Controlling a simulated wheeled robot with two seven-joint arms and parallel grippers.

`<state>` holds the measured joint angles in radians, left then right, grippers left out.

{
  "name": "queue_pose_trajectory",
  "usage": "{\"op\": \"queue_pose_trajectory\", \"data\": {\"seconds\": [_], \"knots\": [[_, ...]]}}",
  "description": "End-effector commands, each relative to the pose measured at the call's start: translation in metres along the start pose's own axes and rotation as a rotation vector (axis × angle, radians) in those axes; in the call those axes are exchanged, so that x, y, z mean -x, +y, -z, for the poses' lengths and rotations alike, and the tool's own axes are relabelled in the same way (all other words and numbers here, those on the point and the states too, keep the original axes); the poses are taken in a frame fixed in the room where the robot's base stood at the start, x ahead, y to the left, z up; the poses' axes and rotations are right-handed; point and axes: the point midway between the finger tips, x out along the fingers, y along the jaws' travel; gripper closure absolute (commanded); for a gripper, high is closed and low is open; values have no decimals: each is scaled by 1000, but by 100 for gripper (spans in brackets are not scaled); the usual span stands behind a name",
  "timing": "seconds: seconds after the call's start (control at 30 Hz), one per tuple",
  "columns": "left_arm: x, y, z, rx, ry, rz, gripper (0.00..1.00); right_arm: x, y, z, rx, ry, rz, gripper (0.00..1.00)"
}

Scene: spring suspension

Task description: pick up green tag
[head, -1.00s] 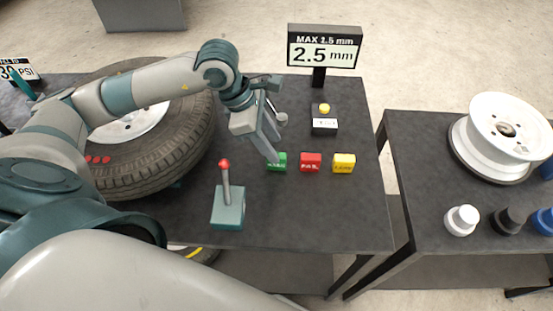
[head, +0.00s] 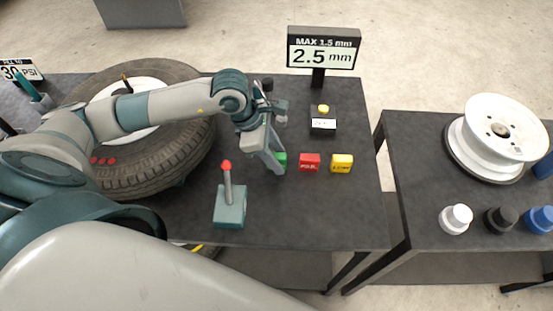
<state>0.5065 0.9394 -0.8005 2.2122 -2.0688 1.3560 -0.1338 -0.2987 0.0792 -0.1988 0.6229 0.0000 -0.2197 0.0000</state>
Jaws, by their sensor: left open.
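The green tag (head: 282,159) is a small block on the dark table, left of a red tag (head: 309,162) and a yellow tag (head: 341,163). My left gripper (head: 275,167) is open and low over the table at the green tag. Its fingers cover the left part of the tag, and I cannot tell whether they touch it. My right gripper is not in view.
A tire (head: 180,150) lies left, under my left arm. A teal lever box (head: 230,208) with a red knob stands in front. A display reading 2.5 mm (head: 323,52) and a yellow-button box (head: 323,126) stand behind. A second table (head: 420,165) holds a white rim (head: 478,150).

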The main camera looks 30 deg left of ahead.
Motion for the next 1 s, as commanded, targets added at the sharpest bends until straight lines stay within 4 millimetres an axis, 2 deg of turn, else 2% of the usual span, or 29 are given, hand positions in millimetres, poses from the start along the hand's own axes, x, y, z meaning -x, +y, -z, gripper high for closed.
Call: {"op": "queue_pose_trajectory", "data": {"seconds": [0.17,0.27,0.33,0.37,0.77,1.0], "knots": [[0,0,0,0,0,0,59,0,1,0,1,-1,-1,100],[0,0,0,0,0,0,78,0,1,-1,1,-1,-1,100],[0,0,0,0,0,0,95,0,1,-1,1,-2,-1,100],[0,0,0,0,0,0,100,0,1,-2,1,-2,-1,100],[4,0,-2,0,0,-1,100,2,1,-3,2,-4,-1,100],[25,0,-11,0,-2,-2,100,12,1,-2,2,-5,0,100]]}}
